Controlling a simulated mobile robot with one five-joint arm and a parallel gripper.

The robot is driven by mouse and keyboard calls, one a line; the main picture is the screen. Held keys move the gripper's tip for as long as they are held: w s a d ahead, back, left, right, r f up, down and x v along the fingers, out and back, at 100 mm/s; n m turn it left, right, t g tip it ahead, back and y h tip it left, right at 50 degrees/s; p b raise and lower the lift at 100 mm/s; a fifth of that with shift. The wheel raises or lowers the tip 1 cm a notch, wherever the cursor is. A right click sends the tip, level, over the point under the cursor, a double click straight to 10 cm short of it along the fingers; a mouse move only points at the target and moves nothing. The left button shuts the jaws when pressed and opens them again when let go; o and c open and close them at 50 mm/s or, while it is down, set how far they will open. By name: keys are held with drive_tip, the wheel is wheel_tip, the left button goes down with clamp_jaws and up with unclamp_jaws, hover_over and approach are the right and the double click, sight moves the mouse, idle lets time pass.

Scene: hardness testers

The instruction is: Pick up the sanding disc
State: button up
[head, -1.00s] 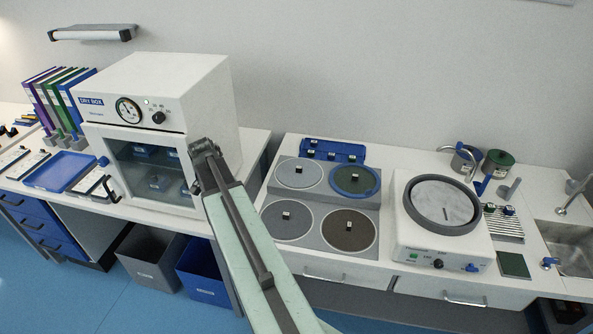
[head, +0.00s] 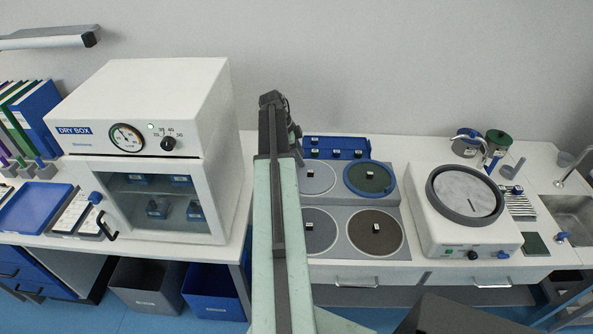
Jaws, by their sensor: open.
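Round discs lie flat on a grey stepped stand to the right of my arm, each with a small dark-and-white block at its middle. The brown, gritty-looking disc (head: 375,233) is at front right. A grey disc (head: 320,231) is at front left and a paler grey one (head: 317,177) at back left, both partly hidden by my arm. A dark green disc with a blue rim (head: 370,179) is at back right. I cannot tell for certain which is the sanding disc. My gripper (head: 294,141) is open, beside the stand's back left; its fingertips are hard to make out.
The white dry box (head: 152,150) stands left of my arm. A white polishing machine (head: 466,205) stands right of the discs, with a sink (head: 573,215) beyond. A blue rack (head: 340,147) sits behind the discs. Grey (head: 146,285) and blue (head: 213,290) bins stand below.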

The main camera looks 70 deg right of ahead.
sight(309, 171)
drive_tip(key=b+x, duration=0.2)
drive_tip(key=shift+s+d+f+b, duration=0.1)
drive_tip(key=shift+d+f+b, duration=0.15)
drive_tip(key=shift+f+b, duration=0.15)
drive_tip(key=b+x, duration=0.4)
drive_tip(key=x, duration=0.1)
drive_tip(key=shift+s+b, duration=0.25)
drive_tip(key=shift+b, duration=0.1)
drive_tip(key=shift+r, duration=0.2)
drive_tip(key=shift+s, duration=0.1)
clamp_jaws()
